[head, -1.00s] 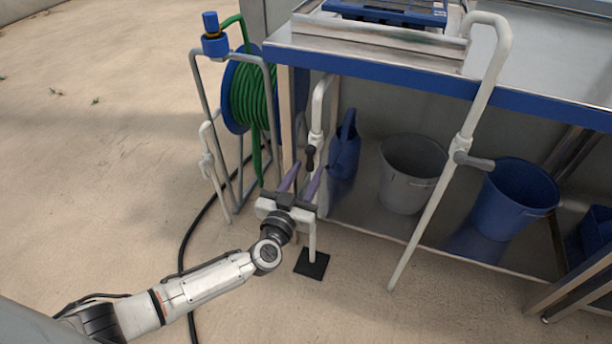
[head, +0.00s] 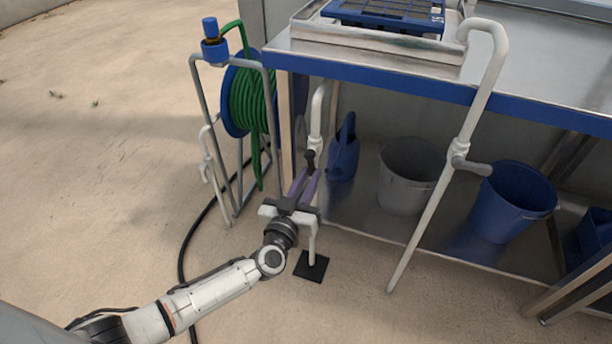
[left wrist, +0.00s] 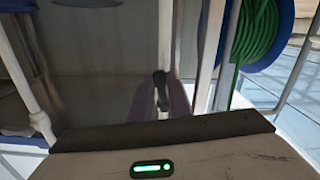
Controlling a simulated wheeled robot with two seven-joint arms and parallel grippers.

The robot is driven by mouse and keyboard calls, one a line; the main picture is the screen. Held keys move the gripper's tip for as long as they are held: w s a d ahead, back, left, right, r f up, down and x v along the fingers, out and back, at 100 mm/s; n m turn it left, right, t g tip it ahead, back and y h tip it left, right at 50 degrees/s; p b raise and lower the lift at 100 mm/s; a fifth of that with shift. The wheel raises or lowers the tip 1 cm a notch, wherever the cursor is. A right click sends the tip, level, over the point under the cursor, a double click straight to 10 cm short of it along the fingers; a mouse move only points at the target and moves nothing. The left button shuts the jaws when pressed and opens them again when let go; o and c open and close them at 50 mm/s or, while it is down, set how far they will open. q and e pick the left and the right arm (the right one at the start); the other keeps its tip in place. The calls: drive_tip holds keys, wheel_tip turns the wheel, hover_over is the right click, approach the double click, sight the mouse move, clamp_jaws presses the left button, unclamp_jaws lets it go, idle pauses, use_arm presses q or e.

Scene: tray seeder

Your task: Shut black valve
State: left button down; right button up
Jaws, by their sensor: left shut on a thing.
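The black valve handle (head: 310,158) sits on a white standpipe (head: 317,112) that rises from a black square base (head: 311,266) on the floor, beside the bench leg. My left gripper (head: 304,178) has its purple fingers closed together on the handle. In the left wrist view the black valve handle (left wrist: 160,88) stands upright between the purple fingers (left wrist: 161,108). The lower part of the handle is partly hidden by the fingers. My right gripper is not in view.
A green hose reel (head: 247,100) stands left of the pipe. A blue watering can (head: 344,155), a grey bucket (head: 408,175) and a blue bucket (head: 513,200) stand under the bench (head: 400,82). Another white pipe with a grey lever (head: 472,165) slants in front. The floor at left is clear.

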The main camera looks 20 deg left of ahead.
use_arm(q)
drive_tip(key=d+r+n+p, duration=0.2)
drive_tip(key=d+r+n, duration=0.2)
drive_tip(key=n, duration=1.2)
drive_tip(key=shift+d+r, duration=0.15)
drive_tip(key=shift+r, duration=0.3)
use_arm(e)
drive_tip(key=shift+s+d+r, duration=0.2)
use_arm(q)
drive_tip(key=shift+s, duration=0.1)
drive_tip(key=c, duration=1.7)
unclamp_jaws()
drive_tip(key=shift+o, duration=0.2)
drive_tip(key=shift+r, duration=0.1)
drive_tip(key=s+p, duration=0.2)
drive_tip(key=s, duration=0.8)
drive_tip(key=shift+s+a, duration=0.15)
drive_tip(key=shift+a, duration=0.05)
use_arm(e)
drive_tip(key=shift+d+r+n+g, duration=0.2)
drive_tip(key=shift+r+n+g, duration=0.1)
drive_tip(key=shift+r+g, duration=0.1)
